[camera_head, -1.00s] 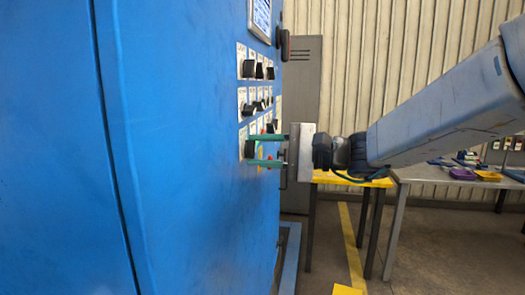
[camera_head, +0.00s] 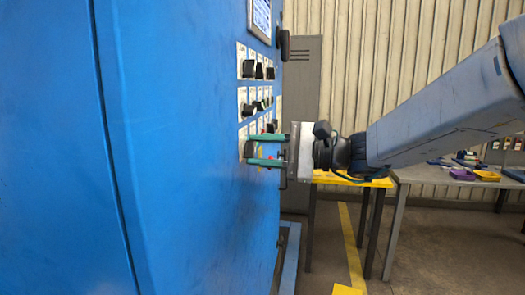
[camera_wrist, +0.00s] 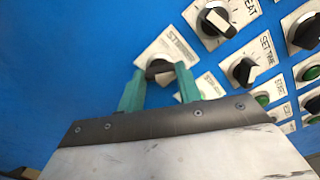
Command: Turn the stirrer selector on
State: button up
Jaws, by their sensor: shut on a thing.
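The stirrer selector (camera_wrist: 158,67) is a dark knob on a white plate lettered "STIRRER" (camera_wrist: 172,46) in the wrist view. My gripper (camera_wrist: 158,78) has its two green fingers closed around this knob, one on each side. The wrist picture is tilted, and the fingers hide part of the knob. In the head view my gripper (camera_head: 248,150) reaches the lowest row of the blue cabinet's panel from the right.
The blue cabinet (camera_head: 180,160) fills the left. Close to the fingers are the "SET TIME" knob (camera_wrist: 243,70), the "HEAT" knob (camera_wrist: 215,20) and green buttons (camera_wrist: 312,72). A grey locker (camera_head: 302,90), a yellow table (camera_head: 350,180) and a grey table (camera_head: 420,174) stand behind.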

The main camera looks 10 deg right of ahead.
jog(key=o, duration=1)
jog(key=shift+d, duration=0.1)
jog(key=v, duration=0.7)
jog(key=shift+s+d, duration=0.15)
jog(key=shift+d, duration=0.2)
jog(key=shift+f, duration=0.1)
jog(key=s+f+n+g+h, duration=0.4)
jog(key=s+f+g+h, duration=0.25)
jog(key=s+f, duration=0.55)
jog(key=s+d+f+n+h, duration=0.1)
jog(key=s+d+n+h, duration=0.1)
jog(key=s+d+h, duration=0.1)
jog(key=s+d+f+n+h, duration=0.2)
jog(key=s+d+h, duration=0.1)
jog(key=s, duration=0.1)
jog(key=s+d+f+n+t+h, duration=0.1)
jog(key=s+d+f+n+h, duration=0.1)
jog(key=s+d+h, duration=0.1)
jog(key=shift+s+n+h, duration=0.3)
jog(key=shift+s+h, duration=0.25)
jog(key=shift+s, duration=0.2)
